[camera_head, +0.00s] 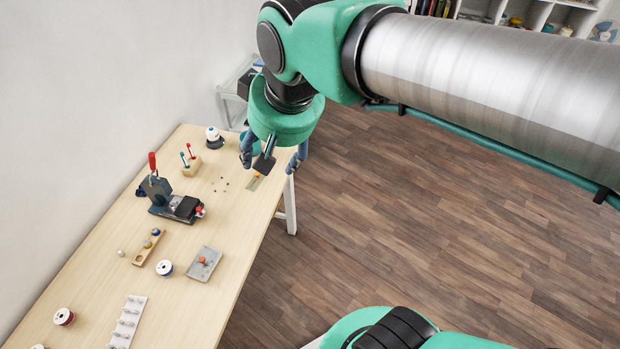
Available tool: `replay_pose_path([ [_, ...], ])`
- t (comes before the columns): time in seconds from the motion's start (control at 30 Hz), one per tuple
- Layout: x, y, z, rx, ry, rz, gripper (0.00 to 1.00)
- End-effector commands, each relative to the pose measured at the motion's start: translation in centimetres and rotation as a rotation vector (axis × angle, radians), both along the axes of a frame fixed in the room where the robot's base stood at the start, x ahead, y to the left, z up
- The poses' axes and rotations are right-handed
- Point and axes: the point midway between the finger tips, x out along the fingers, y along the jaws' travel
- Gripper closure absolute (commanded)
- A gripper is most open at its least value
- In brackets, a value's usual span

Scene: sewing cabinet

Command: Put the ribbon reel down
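My gripper (269,165) is above the far right end of the table. Its two blue-grey fingers are spread apart, with no reel visible between them. A dark square piece shows between the fingers; I cannot tell what it is. Several reel-like spools stand on the table, and I cannot tell which is the ribbon reel. One with a red centre (64,317) is at the near left. A white and dark round item (213,136) is at the far end, left of my gripper.
The wooden table (185,318) runs along the wall. A dark device with a red-handled lever (157,190), a wooden holder (192,169), a grey plate (203,263) and a white pegged strip (127,322) stand on it. Open floor lies right of the table.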

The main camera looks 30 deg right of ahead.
Motion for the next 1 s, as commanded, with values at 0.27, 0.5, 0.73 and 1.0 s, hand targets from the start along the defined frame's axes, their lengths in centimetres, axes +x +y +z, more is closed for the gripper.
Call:
replay_pose_path([
  [0.27, -6.0, -3.2, -2.3, -0.025, -0.046, -0.02, 0.41],
  [0.5, -8.3, -4.3, -3.6, -0.038, -0.063, -0.026, 0.41],
  [0.73, -8.5, -4.4, -3.8, -0.04, -0.063, -0.026, 0.41],
  [1.0, -8.5, -4.3, -4.4, -0.04, -0.064, -0.026, 0.41],
])
